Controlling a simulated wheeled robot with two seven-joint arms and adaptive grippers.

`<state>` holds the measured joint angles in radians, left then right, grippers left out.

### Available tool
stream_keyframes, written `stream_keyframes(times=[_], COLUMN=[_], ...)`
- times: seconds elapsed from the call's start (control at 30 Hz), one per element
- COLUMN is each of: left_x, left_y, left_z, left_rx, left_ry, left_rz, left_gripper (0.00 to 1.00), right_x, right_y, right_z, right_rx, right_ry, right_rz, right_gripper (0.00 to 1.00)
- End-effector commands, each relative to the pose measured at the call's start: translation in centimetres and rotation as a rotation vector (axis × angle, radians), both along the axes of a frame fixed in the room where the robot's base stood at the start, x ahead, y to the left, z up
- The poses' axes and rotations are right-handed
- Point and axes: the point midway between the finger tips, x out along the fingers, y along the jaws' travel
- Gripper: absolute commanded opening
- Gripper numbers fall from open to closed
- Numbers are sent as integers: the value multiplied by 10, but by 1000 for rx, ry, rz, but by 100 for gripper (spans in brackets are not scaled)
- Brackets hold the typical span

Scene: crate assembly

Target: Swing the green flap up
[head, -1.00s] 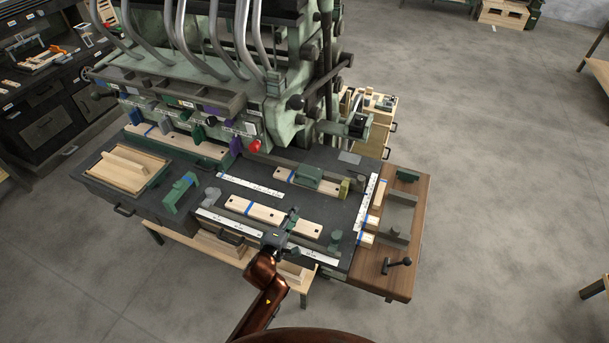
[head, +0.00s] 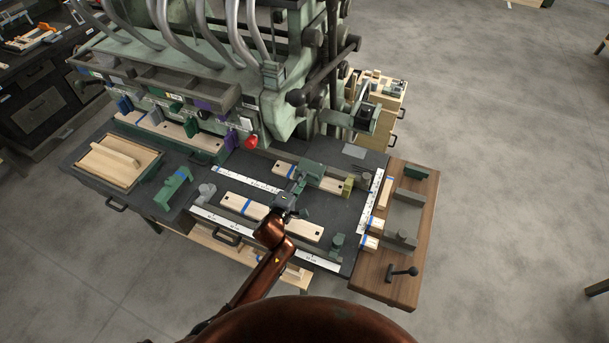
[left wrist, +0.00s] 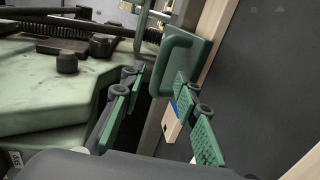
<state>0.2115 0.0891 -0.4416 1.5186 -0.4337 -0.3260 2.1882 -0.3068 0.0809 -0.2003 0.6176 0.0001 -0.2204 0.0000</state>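The green flap (head: 311,173) lies low over the far wooden board, left of the olive-yellow block. In the left wrist view the flap (left wrist: 190,62) shows as a green plate with a raised bar handle, just beyond my fingertips. My left gripper (head: 296,187) is at the near left side of the flap and partly covers it. Whether a finger touches the handle I cannot tell. My right gripper is in neither view.
The olive-yellow block (head: 347,186) stands right of the flap. The green machine body (head: 207,62) rises behind the dark bench. A green bracket (head: 173,188) stands at left.

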Motion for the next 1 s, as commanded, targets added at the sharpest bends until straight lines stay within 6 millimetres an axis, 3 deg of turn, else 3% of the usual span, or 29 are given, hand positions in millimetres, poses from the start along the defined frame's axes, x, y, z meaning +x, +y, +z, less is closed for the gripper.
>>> stream_keyframes(times=[0.1, 0.23, 0.57, 1.0], left_x=[17, 27, 32, 31], left_y=[-6, -9, -10, -10], left_z=[-5, -7, -7, -7], left_rx=[2, 1, 0, 0], left_ry=[0, 0, 0, 0], left_rz=[0, 0, 0, 0], left_gripper=[29, 29, 29, 0], right_x=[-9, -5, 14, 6], right_y=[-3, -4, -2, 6], right_z=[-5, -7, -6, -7], right_rx=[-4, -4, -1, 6], right_ry=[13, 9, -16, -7], right_rz=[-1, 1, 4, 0], right_gripper=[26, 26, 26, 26])
